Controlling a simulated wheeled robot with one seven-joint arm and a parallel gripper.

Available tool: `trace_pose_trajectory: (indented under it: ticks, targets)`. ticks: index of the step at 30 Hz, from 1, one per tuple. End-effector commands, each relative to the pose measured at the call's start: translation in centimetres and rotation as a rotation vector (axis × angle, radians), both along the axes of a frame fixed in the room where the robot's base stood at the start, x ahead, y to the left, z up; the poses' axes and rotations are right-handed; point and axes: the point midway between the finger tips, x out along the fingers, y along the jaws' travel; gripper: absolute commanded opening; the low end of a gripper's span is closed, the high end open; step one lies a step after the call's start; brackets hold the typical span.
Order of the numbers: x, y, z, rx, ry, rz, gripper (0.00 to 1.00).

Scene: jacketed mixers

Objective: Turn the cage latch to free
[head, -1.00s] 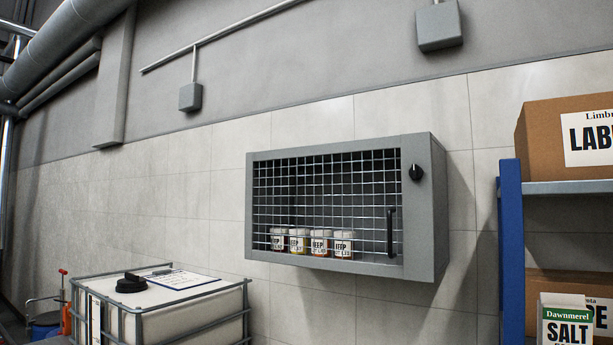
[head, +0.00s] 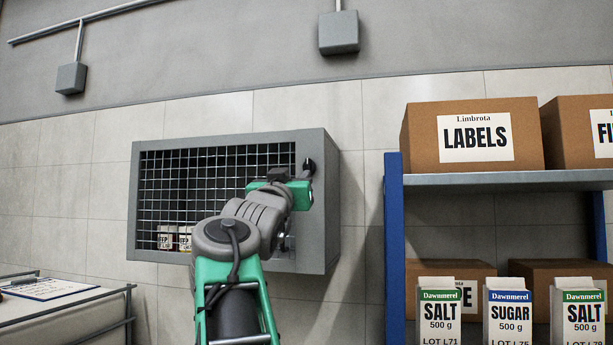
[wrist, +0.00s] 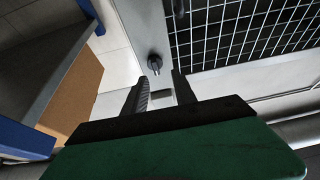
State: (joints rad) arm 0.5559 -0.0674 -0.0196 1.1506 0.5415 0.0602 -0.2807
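The grey wall cage (head: 322,235) has a wire-mesh door; jars with labels stand inside, partly hidden by my arm. The cage latch, a black knob (head: 309,165), sits on the frame right of the mesh, near the top. It also shows in the wrist view (wrist: 154,62), just beyond the fingertips. My gripper (wrist: 161,76) is open, with two dark fingers apart and nothing between them that I can see. In the head view my gripper (head: 303,178) is at the latch, partly covering it. I cannot tell whether a finger touches the knob.
A blue-posted shelf (head: 393,250) stands right of the cage, with cardboard boxes (head: 475,137) and salt and sugar packs (head: 513,310). A caged white tank (head: 75,310) is at lower left.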

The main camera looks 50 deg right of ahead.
Motion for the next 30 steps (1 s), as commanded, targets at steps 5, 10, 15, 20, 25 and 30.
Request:
trace_pose_trajectory:
  ticks: [5,10,15,20,25,30]
  targets:
    - [-0.3,-1.9,1.9,-0.018,-0.017,-0.028,0.33]
    - [0.9,-4.8,3.3,-0.016,-0.015,-0.026,0.33]
    - [1.8,-6.6,4.0,-0.017,-0.015,-0.023,0.33]
    - [1.9,-6.9,3.9,-0.017,-0.017,-0.021,0.33]
    - [2.0,-6.9,3.8,-0.017,-0.016,-0.020,0.29]
    - [2.0,-6.9,3.8,-0.016,-0.016,-0.020,0.16]
